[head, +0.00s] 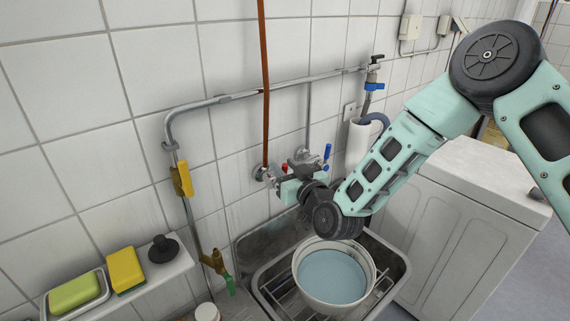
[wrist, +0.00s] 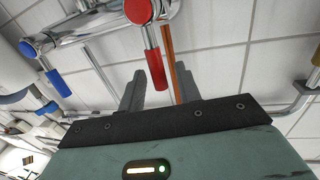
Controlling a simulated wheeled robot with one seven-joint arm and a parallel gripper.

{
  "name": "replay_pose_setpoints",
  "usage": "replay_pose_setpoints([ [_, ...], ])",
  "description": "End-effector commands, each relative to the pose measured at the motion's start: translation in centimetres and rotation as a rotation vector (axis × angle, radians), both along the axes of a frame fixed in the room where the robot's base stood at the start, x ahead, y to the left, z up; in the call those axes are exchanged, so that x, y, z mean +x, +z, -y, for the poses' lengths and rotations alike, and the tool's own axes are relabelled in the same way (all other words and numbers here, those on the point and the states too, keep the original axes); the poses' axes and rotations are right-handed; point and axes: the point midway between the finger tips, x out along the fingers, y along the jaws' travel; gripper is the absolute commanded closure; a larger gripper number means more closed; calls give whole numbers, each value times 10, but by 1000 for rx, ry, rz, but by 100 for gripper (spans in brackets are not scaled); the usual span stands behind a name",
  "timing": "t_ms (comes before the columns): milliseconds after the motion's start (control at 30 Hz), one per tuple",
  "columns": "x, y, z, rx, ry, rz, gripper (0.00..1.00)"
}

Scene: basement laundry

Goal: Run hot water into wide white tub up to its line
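The wide white tub (head: 299,283) stands in the metal sink and holds pale blue water. I cannot make out its line. The chrome wall mixer (head: 303,172) is above it, with a red lever (head: 284,169) at left and a blue lever (head: 327,152) at right. My gripper (head: 285,190) is at the red-lever end of the mixer. In the wrist view, the two fingers of my gripper (wrist: 158,90) are apart, with the red lever (wrist: 155,70) showing between them; contact is unclear. The blue lever (wrist: 58,83) is off to the left there. The spout and any stream are hidden by my arm.
A sink rim (head: 398,262) surrounds the tub. A white machine (head: 470,210) stands at right. A shelf (head: 150,275) with sponges and a black plug is at left, near a brass tap (head: 215,262). A copper pipe (head: 264,80) runs down the wall close to the mixer.

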Motion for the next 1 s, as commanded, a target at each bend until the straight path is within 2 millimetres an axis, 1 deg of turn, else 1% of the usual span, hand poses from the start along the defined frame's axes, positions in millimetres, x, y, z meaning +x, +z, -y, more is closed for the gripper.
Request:
replay_pose_setpoints([
  [100,3,0,-2,0,1,0,66],
  [333,3,0,-2,0,1,0,66],
  [367,3,0,-2,0,1,0,75],
  [400,3,0,-2,0,1,0,86],
  [433,3,0,-2,0,1,0,94],
  [467,3,0,-2,0,1,0,100],
  [767,2,-2,-4,-15,2,13,100],
  [1000,-4,-5,-10,-101,2,88,100],
])
